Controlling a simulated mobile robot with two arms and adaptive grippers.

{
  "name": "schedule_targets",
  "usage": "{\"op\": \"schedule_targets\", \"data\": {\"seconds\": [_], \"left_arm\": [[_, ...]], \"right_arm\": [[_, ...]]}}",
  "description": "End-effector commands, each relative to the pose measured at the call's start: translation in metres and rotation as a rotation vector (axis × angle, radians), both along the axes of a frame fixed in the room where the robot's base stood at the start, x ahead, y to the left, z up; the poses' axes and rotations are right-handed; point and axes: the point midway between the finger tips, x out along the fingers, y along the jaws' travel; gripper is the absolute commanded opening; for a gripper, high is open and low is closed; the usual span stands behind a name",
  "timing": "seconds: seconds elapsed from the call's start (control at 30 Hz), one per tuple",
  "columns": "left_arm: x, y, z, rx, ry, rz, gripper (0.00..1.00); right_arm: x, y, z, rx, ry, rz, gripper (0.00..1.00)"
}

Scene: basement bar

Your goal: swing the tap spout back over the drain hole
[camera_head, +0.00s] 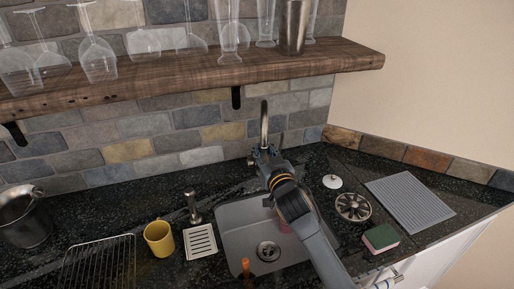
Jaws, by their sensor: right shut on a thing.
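The tap (264,124) stands behind the sink. Its upper metal part shows above my right gripper (264,153), and the rest is hidden by the gripper and arm. My right gripper is shut on the tap spout; the fingertips are small here and the exact grip is hard to make out. The drain hole (268,251) lies in the floor of the grey sink (235,236), left of my right arm. I cannot tell where the spout's outlet points. My left gripper is not in view.
A yellow mug (159,239), a drip grate (200,242) and a small dispenser (193,208) stand left of the sink. A glass-laden shelf (180,72) overhangs the back.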

Motion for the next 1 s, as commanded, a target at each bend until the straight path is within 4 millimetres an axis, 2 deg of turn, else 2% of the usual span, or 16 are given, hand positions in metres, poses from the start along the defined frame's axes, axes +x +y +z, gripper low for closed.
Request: {"op": "schedule_targets", "data": {"seconds": [0.03,0.5,1.0], "left_arm": [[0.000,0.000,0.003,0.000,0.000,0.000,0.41],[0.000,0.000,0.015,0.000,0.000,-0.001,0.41],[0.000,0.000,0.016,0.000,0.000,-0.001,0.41]], "right_arm": [[-0.002,-0.004,-0.005,-0.003,0.011,0.000,0.00],[0.004,-0.044,-0.009,-0.004,0.018,-0.002,0.00],[0.007,-0.052,-0.011,-0.007,0.020,-0.004,0.00]]}}
